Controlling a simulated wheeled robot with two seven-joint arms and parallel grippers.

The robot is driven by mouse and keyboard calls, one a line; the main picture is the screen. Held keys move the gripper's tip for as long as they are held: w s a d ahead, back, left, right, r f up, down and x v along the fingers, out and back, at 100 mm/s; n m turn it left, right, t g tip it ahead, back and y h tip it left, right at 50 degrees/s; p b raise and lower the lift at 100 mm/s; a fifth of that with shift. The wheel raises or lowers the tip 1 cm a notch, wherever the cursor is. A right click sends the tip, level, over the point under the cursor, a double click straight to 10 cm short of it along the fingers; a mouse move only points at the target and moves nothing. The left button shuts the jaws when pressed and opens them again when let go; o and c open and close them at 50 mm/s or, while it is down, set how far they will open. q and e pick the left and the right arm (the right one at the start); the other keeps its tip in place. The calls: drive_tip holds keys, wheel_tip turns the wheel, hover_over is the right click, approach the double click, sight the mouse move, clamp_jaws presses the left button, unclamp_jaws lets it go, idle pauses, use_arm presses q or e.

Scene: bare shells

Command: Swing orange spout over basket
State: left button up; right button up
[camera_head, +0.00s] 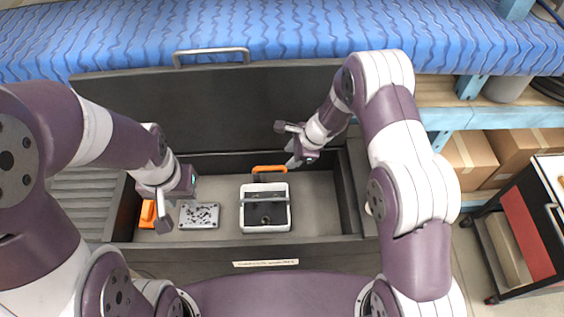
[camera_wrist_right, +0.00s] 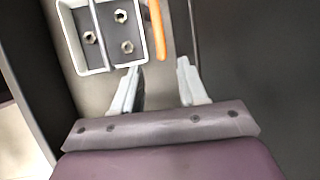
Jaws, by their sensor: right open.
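The orange spout (camera_head: 270,169) shows as a narrow bar just behind the basket's back rim in the head view. In the right wrist view the orange spout (camera_wrist_right: 157,30) runs alongside the basket, outside its rim. The white-rimmed basket (camera_head: 243,214) stands on the floor of the open chest. The basket (camera_wrist_right: 82,70) holds hex nuts on its dark bottom, with a grey bar across it. My right gripper (camera_head: 289,144) is open and empty, behind and right of the spout. Its two fingers (camera_wrist_right: 159,85) point toward the spout and basket. My left gripper (camera_head: 175,207) is low at the chest's left end; its jaw gap is unclear.
A grey plate with dark spots (camera_head: 199,215) lies left of the basket. An orange block (camera_head: 148,214) is beside my left gripper. The chest's dark walls (camera_head: 347,195) surround these things, and its raised lid (camera_head: 240,105) stands behind. The chest floor right of the basket is clear.

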sight(276, 167)
drive_tip(key=x, duration=0.2)
drive_tip(key=p+x, duration=0.1)
drive_tip(key=x, duration=0.1)
drive_tip(key=a+x, duration=0.1)
drive_tip(key=x, duration=0.1)
drive_tip(key=shift+w+a, duration=0.15)
drive_tip(key=shift+w, duration=0.15)
drive_tip(key=shift+a+f, duration=0.1)
drive_tip(key=shift+f, duration=0.3)
drive_tip(key=shift+s+f, duration=0.15)
drive_tip(key=shift+f, duration=0.3)
clamp_jaws()
